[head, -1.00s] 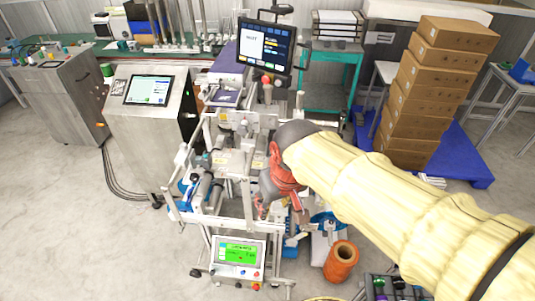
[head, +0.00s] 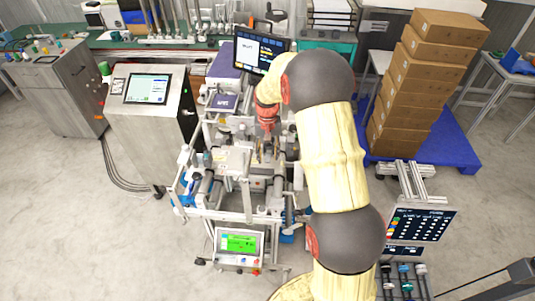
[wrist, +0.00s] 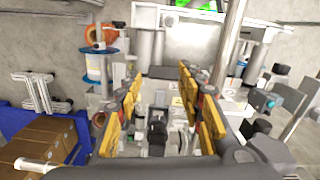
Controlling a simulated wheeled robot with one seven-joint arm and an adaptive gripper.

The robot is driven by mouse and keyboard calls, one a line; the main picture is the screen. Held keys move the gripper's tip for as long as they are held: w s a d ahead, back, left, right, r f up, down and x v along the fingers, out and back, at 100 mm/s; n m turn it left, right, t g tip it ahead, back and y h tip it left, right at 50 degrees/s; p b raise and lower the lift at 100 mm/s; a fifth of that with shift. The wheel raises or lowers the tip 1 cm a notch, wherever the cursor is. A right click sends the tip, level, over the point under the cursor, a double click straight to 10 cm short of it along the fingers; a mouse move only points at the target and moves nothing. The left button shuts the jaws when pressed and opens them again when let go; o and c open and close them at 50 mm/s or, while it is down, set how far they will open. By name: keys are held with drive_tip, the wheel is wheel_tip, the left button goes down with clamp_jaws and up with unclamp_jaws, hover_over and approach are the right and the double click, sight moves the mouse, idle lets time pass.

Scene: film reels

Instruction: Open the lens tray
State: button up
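My gripper (head: 266,152) is over the middle of the metal machine (head: 232,165), just below the tilted monitor. In the wrist view, my gripper (wrist: 160,80) shows two yellow-padded fingers standing wide apart, with nothing held between them. Machine parts show beyond and between the fingers, including a dark grey block (wrist: 158,138). I cannot pick out the lens tray with certainty in either view. A purple flat-topped box (head: 222,103) with white lettering is on the machine's back left. I cannot tell whether the fingertips touch anything.
The monitor (head: 260,52) stands close behind my arm. A steel console (head: 150,115) is left of the machine; stacked cartons (head: 425,75) on a blue pallet (head: 455,148) are right. A green-screen panel (head: 238,241) is at the machine's front.

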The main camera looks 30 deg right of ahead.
drive_tip(key=m, duration=0.2)
hover_over(268, 160)
wheel_tip(268, 160, down, 4)
drive_tip(key=shift+s+a+r+p, duration=0.1)
drive_tip(key=shift+a+p, duration=0.05)
drive_tip(key=shift+p, duration=0.3)
wheel_tip(268, 160, down, 8)
drive_tip(key=shift+r+p, duration=0.25)
drive_tip(key=shift+p, duration=0.1)
drive_tip(key=shift+c, duration=0.5)
clamp_jaws()
